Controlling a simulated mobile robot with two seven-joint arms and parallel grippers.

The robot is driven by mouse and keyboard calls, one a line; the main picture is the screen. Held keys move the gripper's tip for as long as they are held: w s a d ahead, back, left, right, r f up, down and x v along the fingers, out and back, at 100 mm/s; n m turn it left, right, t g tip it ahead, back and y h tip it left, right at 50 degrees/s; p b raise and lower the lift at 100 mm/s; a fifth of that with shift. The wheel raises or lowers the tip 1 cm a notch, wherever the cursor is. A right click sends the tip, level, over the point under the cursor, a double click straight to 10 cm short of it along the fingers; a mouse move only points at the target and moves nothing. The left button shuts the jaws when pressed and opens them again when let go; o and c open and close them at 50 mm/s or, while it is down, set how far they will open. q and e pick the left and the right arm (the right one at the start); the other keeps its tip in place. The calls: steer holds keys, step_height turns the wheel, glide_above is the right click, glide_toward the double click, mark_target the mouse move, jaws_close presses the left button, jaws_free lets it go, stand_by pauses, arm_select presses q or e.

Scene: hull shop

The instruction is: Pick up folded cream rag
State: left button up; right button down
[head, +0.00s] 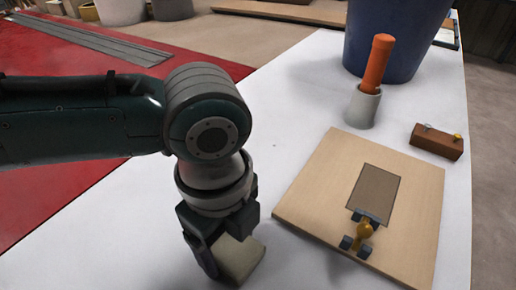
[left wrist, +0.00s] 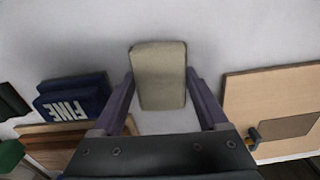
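The folded cream rag (head: 239,258) is a small thick pad at the bottom of the head view, over the white table, partly hidden by my left gripper (head: 226,250). In the left wrist view the rag (left wrist: 159,76) lies between the two fingertips of my left gripper (left wrist: 160,78), one finger along each long side. The tips line up with its edges. I cannot tell whether they press on it or stand just clear. My right gripper is in neither view.
A wooden board (head: 312,190) with a brown patch and a brass-coloured clamp (head: 365,232) lies right of the gripper. Behind it stand a grey cup (head: 362,108) with an orange handle, a brown block (head: 436,142) and a blue bin (head: 398,40). A blue "FINE" block (left wrist: 73,96) lies left in the wrist view.

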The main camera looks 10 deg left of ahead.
mark_target(229, 244)
arm_select(q)
steer(key=c, duration=0.9)
steer(key=shift+o, duration=0.2)
steer(key=shift+r, duration=0.1)
step_height(229, 244, up, 20)
steer(key=p, duration=0.5)
steer(key=o, duration=0.9)
steer(key=shift+c, duration=0.2)
steer(key=c, duration=0.7)
